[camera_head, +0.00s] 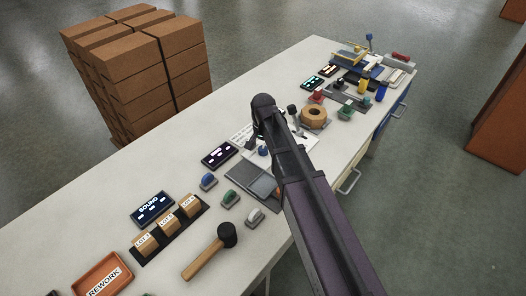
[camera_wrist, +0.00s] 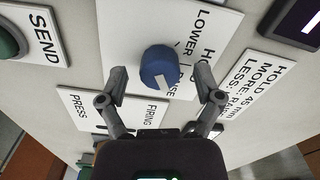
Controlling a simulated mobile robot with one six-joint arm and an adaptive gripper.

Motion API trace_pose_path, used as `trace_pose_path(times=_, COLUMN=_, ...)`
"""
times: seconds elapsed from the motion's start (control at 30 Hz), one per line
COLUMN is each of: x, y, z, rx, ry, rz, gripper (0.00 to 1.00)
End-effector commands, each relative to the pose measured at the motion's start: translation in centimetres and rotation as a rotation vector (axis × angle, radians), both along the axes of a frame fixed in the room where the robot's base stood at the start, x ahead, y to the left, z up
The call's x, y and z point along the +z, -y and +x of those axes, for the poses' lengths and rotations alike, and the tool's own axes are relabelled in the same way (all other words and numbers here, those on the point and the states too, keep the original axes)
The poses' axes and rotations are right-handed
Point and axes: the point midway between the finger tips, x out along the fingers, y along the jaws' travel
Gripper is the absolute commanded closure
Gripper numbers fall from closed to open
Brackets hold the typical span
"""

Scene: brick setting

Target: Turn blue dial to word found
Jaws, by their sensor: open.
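The blue dial (camera_wrist: 160,66) stands on a white plate (camera_wrist: 125,30) in the wrist view, with a pale mark on the side toward my gripper. The words LOWER, HOLD and a partly hidden RAISE are printed around it. My gripper (camera_wrist: 161,84) is open, with one finger on either side of the dial and gaps between. A sign (camera_wrist: 250,92) beside the plate reads HOLD 45 mm, with MORE and LESS lines; the MORE word is unclear, and LESS seems to read RAISE. In the head view, the dial (camera_head: 263,152) shows small below my arm's end.
A plate marked PRESS and FIRING (camera_wrist: 105,108) and a SEND plate (camera_wrist: 35,42) are near the dial.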

Motion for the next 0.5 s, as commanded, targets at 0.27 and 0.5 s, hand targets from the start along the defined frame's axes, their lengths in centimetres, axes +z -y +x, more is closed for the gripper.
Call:
trace_pose_path(times=0.27, x=-0.33, y=0.01, z=0.01, rx=0.000, ry=0.000, rz=0.000, gripper=0.16)
trace_pose_path(times=0.5, x=-0.31, y=0.01, z=0.01, rx=0.000, ry=0.000, rz=0.000, gripper=0.34)
